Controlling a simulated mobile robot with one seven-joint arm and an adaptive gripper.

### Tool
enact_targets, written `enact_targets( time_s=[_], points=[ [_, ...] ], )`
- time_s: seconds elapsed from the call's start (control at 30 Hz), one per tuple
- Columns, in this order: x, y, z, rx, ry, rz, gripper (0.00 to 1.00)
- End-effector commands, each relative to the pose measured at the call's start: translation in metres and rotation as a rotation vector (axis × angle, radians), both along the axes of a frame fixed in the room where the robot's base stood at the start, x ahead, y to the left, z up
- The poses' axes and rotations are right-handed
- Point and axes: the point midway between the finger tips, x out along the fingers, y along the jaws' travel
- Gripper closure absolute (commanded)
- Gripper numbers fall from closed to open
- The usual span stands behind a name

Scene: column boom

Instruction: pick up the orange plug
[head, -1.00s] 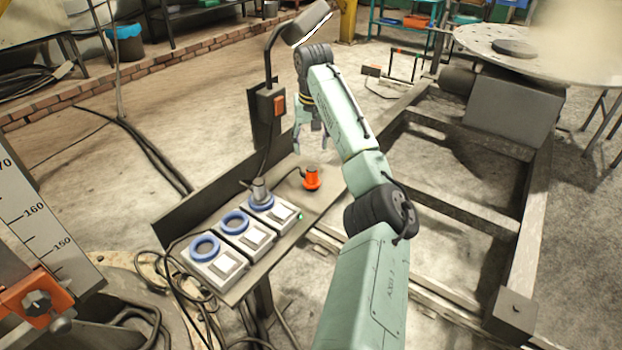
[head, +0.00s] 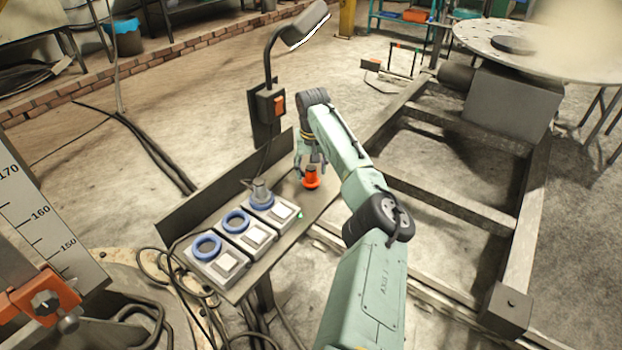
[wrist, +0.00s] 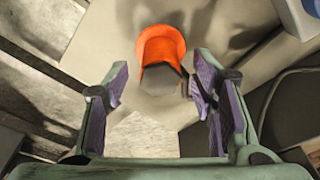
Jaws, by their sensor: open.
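The orange plug (head: 311,178) stands upright on the bare end of the narrow metal shelf (head: 318,197), to the right of the sockets. In the wrist view the plug (wrist: 162,50) is seen from above, ahead of the fingertips and roughly centred between them. My gripper (head: 311,166) is just above the plug in the head view, pointing down. In the wrist view my gripper (wrist: 160,85) is open, one finger on each side, with nothing held. I cannot tell whether a finger touches the plug.
Several white socket boxes with blue rings (head: 235,222) line the shelf to the left; a grey plug (head: 262,190) sits in the far one. A lamp with an orange switch (head: 279,106) stands behind. A cable (wrist: 285,85) runs at right in the wrist view. A metal frame (head: 445,210) lies right.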

Motion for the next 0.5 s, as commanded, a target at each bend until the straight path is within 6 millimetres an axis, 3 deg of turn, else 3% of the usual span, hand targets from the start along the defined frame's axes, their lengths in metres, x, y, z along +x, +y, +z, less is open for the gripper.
enact_targets(
  time_s=[0.13,0.5],
  points=[
    [0.0000,0.0003,0.0000,0.000,0.000,0.000,0.50],
    [0.0000,0.0004,0.0003,0.000,0.000,0.001,0.74]
  ],
)
